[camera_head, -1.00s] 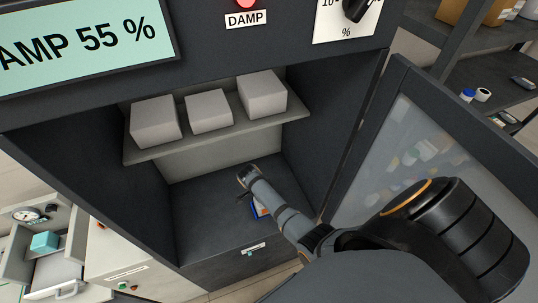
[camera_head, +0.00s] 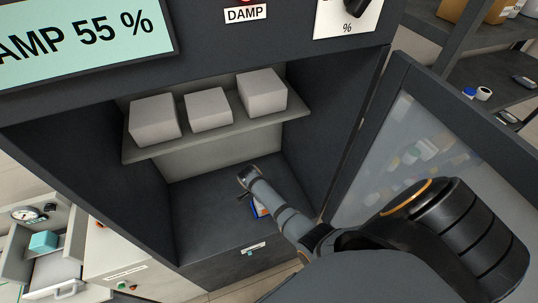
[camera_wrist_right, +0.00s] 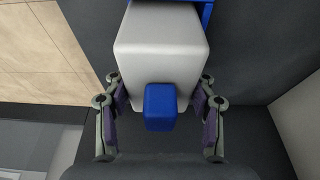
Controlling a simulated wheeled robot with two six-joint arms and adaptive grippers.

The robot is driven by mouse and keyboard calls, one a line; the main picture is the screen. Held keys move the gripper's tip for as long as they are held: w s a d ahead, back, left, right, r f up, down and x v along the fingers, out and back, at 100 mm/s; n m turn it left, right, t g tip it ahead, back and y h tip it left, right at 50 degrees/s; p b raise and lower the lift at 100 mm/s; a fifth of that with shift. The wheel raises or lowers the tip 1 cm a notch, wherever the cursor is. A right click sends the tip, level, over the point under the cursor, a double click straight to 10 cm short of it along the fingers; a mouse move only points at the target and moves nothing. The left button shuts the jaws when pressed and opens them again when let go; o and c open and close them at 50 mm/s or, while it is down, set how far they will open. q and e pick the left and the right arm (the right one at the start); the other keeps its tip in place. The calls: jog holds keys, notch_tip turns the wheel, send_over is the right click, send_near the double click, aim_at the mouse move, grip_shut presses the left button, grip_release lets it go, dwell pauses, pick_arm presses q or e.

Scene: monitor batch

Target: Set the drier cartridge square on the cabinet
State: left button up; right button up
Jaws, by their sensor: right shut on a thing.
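The drier cartridge (camera_wrist_right: 160,45) is a white block with a blue knob on its near face and blue at its far end. My right gripper (camera_wrist_right: 160,88) is shut on it, one finger against each side. In the head view my right arm reaches into the open cabinet (camera_head: 225,272), low over its dark floor. Only a bit of the cartridge's blue (camera_head: 258,210) shows beside the arm, and the gripper is mostly hidden. I cannot tell whether the cartridge touches the floor or sits square. My left gripper is out of view.
Grey boxes (camera_head: 209,109) stand on the shelf (camera_head: 150,151) above the arm. The cabinet's glazed door (camera_head: 372,150) stands open at the right. The floor left of the arm is clear. The display (camera_head: 80,40) reads damp 55 %. Open drawers (camera_head: 60,262) are at lower left.

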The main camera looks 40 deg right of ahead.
jog(key=shift+f, duration=0.25)
jog(key=o, duration=1.4)
jog(key=v, duration=1.2)
